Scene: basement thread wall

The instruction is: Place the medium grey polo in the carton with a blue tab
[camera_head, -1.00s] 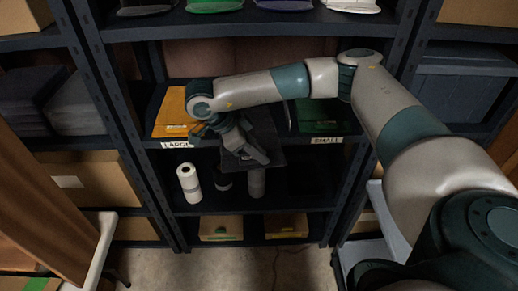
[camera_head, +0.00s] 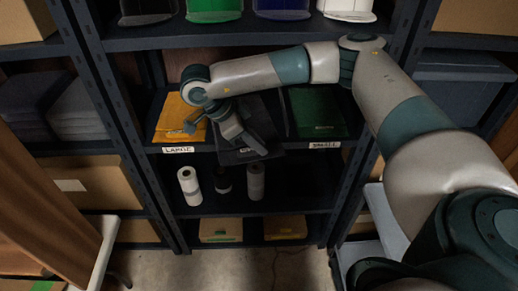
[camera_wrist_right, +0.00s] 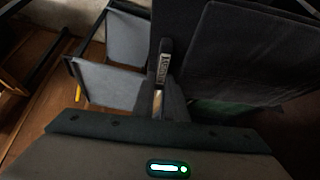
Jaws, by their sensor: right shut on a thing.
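My right gripper (camera_head: 258,146) reaches in from the right to the middle shelf and is shut on a flat, dark grey folded piece (camera_head: 266,122), which looks like the grey polo. Its front edge shows pale lettering, partly covered by the gripper. The dark piece lies between a yellow-orange stack and a green stack; I cannot tell whether it touches the shelf. In the right wrist view a dark panel (camera_wrist_right: 245,50) fills the upper right beside the finger (camera_wrist_right: 163,65). My left gripper is out of view. No blue tab shows on a carton.
The yellow-orange stack (camera_head: 178,118) and green stack (camera_head: 318,112) flank the dark piece, above labels LARGE and SMALL. White rolls (camera_head: 190,186) stand below. The bottom shelf holds a carton with a green tab (camera_head: 220,229) and another carton (camera_head: 286,228). Shelf uprights stand close on both sides.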

